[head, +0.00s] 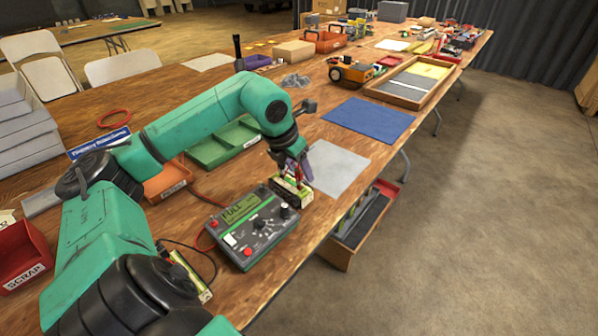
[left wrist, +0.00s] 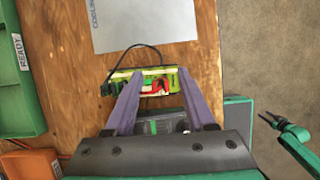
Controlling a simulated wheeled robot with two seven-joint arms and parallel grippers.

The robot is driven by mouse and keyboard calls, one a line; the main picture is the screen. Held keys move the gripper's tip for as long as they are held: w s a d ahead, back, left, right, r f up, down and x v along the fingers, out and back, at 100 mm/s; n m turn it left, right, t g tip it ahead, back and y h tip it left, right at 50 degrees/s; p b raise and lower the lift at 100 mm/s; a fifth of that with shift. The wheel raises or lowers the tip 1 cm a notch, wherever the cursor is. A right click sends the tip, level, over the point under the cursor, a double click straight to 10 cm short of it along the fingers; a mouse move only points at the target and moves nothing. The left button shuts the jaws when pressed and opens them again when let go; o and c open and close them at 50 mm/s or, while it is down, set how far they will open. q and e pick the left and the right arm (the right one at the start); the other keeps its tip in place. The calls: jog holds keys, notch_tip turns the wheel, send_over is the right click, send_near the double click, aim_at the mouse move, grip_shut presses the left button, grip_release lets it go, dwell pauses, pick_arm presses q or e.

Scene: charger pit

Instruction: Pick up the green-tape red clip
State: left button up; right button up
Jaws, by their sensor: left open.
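A green-and-yellow battery pack (head: 291,193) lies on the wooden table, just beyond the charger (head: 252,232), whose screen reads FULL. In the left wrist view, a red clip (left wrist: 158,86) shows at the pack (left wrist: 123,74), with a black wire looping above it. Whether the clip has green tape is too small to tell. My left gripper (head: 298,174) points down over the pack. In the left wrist view, its purple fingers (left wrist: 160,79) are apart, one on each side of the red clip. Contact cannot be told.
A second pack (head: 191,277) with wires lies left of the charger. A green tray (head: 225,145), an orange bin (head: 167,180) and a red SCRAP bin (head: 22,256) stand to the left. A grey mat (head: 338,168) and a blue mat (head: 368,120) lie beyond, both bare.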

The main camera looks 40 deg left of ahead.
aim_at(299, 168)
pick_arm(q)
grip_shut()
jog(key=shift+r, duration=0.15)
notch_tip(299, 168, up, 20)
jog(key=p, duration=0.8)
